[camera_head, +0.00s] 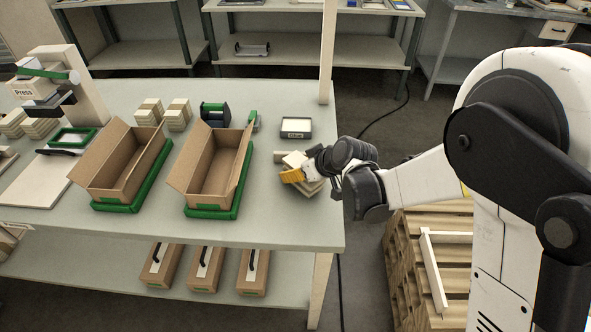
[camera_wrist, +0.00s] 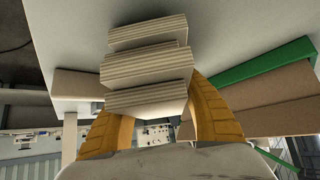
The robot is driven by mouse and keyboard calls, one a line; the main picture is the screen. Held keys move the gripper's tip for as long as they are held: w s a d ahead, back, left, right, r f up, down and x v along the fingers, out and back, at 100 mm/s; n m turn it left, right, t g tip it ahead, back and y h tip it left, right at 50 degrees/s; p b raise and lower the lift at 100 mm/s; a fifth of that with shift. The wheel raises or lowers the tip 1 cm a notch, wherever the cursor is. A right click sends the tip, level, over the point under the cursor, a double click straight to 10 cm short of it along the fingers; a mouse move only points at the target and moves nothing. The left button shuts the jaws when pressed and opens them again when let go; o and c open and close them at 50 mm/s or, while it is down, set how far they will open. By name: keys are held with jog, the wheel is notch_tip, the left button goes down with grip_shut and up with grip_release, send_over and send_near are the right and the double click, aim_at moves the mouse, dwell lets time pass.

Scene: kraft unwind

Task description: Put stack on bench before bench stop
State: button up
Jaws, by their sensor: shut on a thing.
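My gripper (camera_head: 292,176) is over the right end of the grey bench (camera_head: 285,222). Its yellow fingers also show in the wrist view (camera_wrist: 158,118), one on each side of a pale layered stack (camera_wrist: 148,68). The stack is in offset bundles, and the fingers are shut on its near part. In the head view the stack (camera_head: 311,188) is partly hidden by the gripper. I cannot tell whether it touches the bench. A tan bar beside the stack in the wrist view (camera_wrist: 80,84) may be the bench stop; in the head view a pale strip (camera_head: 279,156) shows behind the gripper.
Two open cardboard boxes (camera_head: 124,165) (camera_head: 213,165) sit in green trays left of my gripper. A small dark-framed tray (camera_head: 296,128) lies behind it. A post (camera_head: 327,60) rises at the bench's right edge. The bench front beside the gripper is clear. Wooden pallets (camera_head: 440,262) stand right.

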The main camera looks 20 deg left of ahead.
jog(key=shift+f, duration=0.2)
jog(key=o, duration=1.4)
jog(key=v, duration=1.2)
